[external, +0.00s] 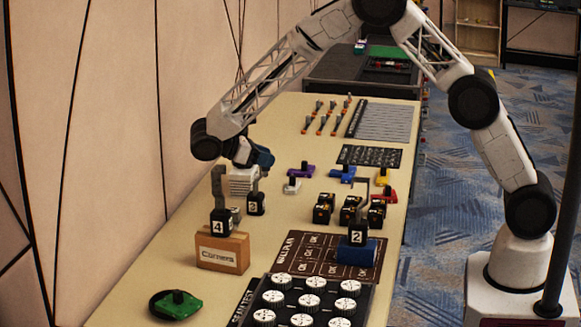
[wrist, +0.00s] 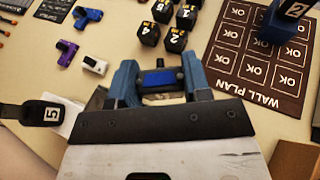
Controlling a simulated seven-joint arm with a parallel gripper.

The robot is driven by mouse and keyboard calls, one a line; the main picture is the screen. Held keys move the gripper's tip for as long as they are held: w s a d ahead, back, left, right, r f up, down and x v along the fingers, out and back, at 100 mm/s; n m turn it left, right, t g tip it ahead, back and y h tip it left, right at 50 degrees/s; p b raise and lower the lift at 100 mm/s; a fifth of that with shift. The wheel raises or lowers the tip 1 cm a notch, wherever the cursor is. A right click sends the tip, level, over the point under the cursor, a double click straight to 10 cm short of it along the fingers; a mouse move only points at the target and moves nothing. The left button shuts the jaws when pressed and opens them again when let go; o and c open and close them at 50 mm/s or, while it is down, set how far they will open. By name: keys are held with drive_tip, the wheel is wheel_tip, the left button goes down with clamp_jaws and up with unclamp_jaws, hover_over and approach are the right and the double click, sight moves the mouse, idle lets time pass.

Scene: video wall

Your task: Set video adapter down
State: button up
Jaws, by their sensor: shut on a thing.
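My gripper (wrist: 160,80) has its two blue fingers shut on a small dark piece with a blue face, which I take for the video adapter (wrist: 160,77). In the external view my gripper (external: 262,158) is over the left part of the long table, just above a white stack (external: 243,181). The adapter cannot be made out there. Whether it touches anything beneath is hidden. Purple (external: 300,170), blue (external: 342,175), white (external: 292,187), yellow (external: 383,177) and red (external: 388,194) small pieces lie on the table, away from my gripper.
Black numbered cubes (external: 349,211) stand mid-table. The wall plan board (external: 310,250) holds a blue block (external: 357,252) with a "2" piece. A wooden "Camera" block (external: 222,253) bears a "4" piece. A "5" piece (wrist: 50,114) is left in the wrist view.

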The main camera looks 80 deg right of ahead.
drive_tip(key=s+d+r+m+t+y, duration=0.2)
drive_tip(key=s+d+m+t+y, duration=0.4)
drive_tip(key=s+m, duration=0.45)
drive_tip(key=s+d+r+m+t+y, duration=0.2)
drive_tip(key=s+d+m+t+y, duration=0.35)
drive_tip(key=s+m+t, duration=0.4)
drive_tip(key=s+d+r+m+t+y, duration=0.1)
drive_tip(key=s+d+m+t+y, duration=0.45)
drive_tip(key=s+m, duration=0.6)
wheel_tip(320, 180, down, 15)
drive_tip(key=w+d+m+h, duration=0.1)
drive_tip(key=shift+w+d+t, duration=0.15)
drive_tip(key=shift+d+t, duration=0.1)
drive_tip(key=shift+t, duration=0.05)
drive_tip(key=shift+f, duration=0.1)
idle(0.4)
drive_tip(key=w+d, duration=0.2)
drive_tip(key=w, duration=0.2)
drive_tip(key=w+d+f, duration=0.1)
drive_tip(key=w+d, duration=0.2)
drive_tip(key=w, duration=0.2)
drive_tip(key=w+d, duration=0.3)
drive_tip(key=w, duration=0.1)
drive_tip(key=shift+w+d+f, duration=0.1)
drive_tip(key=shift+w+f, duration=0.15)
drive_tip(key=shift+w, duration=0.1)
drive_tip(key=shift+f, duration=0.1)
drive_tip(key=shift+f, duration=1.65)
